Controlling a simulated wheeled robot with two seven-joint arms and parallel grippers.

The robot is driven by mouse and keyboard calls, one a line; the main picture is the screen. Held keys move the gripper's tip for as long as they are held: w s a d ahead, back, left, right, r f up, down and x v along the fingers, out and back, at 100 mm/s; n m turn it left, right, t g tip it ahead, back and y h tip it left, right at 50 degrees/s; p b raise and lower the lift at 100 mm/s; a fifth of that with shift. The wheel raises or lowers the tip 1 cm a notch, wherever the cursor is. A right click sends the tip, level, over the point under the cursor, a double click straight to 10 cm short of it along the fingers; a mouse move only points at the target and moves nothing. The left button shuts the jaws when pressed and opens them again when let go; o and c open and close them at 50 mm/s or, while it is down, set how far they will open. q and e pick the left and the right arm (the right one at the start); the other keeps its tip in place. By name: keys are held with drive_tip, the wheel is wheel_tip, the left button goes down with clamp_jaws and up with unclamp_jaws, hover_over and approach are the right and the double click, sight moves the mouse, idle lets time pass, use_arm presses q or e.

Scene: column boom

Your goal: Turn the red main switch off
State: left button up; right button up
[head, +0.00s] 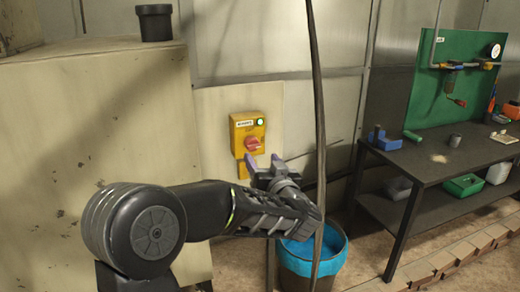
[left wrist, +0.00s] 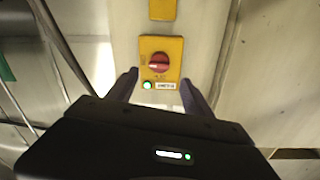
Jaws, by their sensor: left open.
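The red main switch (head: 252,144) is a rotary knob on a yellow box (head: 236,133) on the pale wall panel. A green lamp (head: 261,122) glows above the knob, beside a small white label. In the left wrist view the red knob (left wrist: 158,63) appears upside down, with the lit green lamp (left wrist: 148,86) nearer my gripper. My left gripper (head: 262,161) is open and empty, its fingertips just below the box in the head view. In the left wrist view its fingers (left wrist: 158,86) stand either side of the box's near end. No contact with the knob shows.
A dark hanging cable (head: 317,100) runs down right of the switch. A bin with a blue liner (head: 312,252) stands below my forearm. A large beige cabinet (head: 90,110) fills the left. A dark workbench (head: 440,160) with a green tool board (head: 462,85) stands right.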

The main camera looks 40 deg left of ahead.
sight(254, 148)
use_arm(q)
drive_tip(key=shift+w+a, duration=0.1)
drive_tip(key=p+x, duration=0.2)
drive_tip(key=x, duration=0.4)
drive_tip(key=shift+a, duration=0.15)
drive_tip(key=shift+w+a, duration=0.5)
drive_tip(key=shift+a, duration=0.05)
drive_tip(key=shift+f, duration=0.1)
clamp_jaws()
